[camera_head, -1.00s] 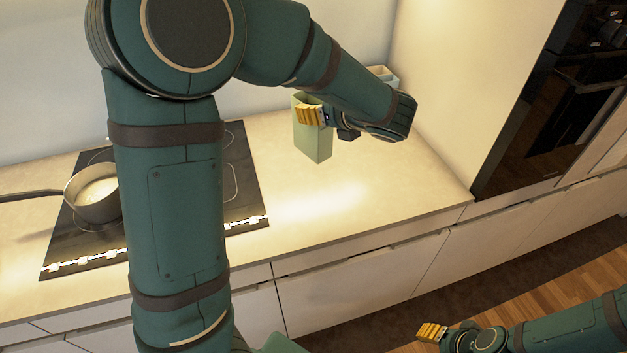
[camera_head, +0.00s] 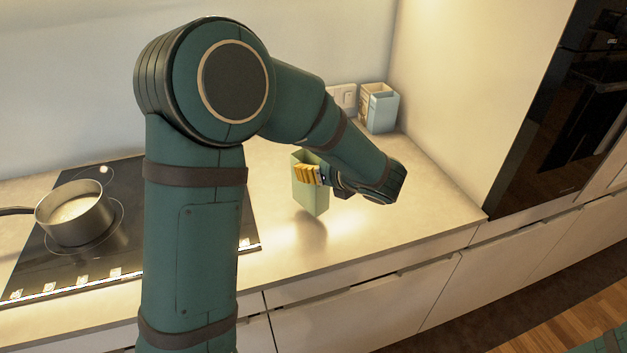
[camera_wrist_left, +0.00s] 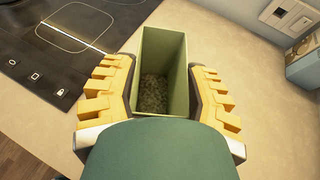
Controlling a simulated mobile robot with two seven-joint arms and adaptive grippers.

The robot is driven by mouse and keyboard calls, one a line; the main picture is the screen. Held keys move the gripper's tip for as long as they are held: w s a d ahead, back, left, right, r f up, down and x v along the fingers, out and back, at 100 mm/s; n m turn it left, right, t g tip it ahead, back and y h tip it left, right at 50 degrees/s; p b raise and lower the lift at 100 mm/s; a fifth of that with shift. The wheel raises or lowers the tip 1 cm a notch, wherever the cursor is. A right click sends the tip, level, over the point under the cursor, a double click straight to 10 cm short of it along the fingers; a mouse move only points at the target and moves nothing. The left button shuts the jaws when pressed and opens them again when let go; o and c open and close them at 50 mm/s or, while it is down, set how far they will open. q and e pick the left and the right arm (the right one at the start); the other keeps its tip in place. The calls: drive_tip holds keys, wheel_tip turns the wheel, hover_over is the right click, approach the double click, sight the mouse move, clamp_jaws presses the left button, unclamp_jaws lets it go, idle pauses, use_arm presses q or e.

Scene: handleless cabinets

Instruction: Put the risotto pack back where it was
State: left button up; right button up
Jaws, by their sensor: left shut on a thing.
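The risotto pack is a pale green, open-topped box (camera_head: 311,197), with no label that I can read. My left gripper (camera_head: 307,174) is shut on it near its upper part. The pack is upright and seems to hang a little above the counter, with a shadow below it. In the left wrist view the pack (camera_wrist_left: 164,52) is between the two yellow fingers, and grainy contents show at its bottom. My right gripper is out of view; only a bit of that arm shows at the lower right.
A pot (camera_head: 75,215) sits on the black hob (camera_head: 130,190) at left. The counter (camera_head: 410,210) right of the pack is clear. A tall oven cabinet (camera_head: 550,120) bounds the right.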

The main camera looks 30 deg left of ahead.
use_arm(q)
drive_tip(key=shift+f+b, duration=0.35)
drive_tip(key=shift+f, duration=1.4)
drive_tip(key=o, duration=1.3)
drive_tip(key=shift+d+r, duration=0.3)
drive_tip(key=shift+d, duration=0.05)
drive_tip(key=p+v, duration=0.1)
drive_tip(key=v, duration=1)
drive_tip(key=shift+s+d+p, duration=0.15)
drive_tip(key=shift+p, duration=0.25)
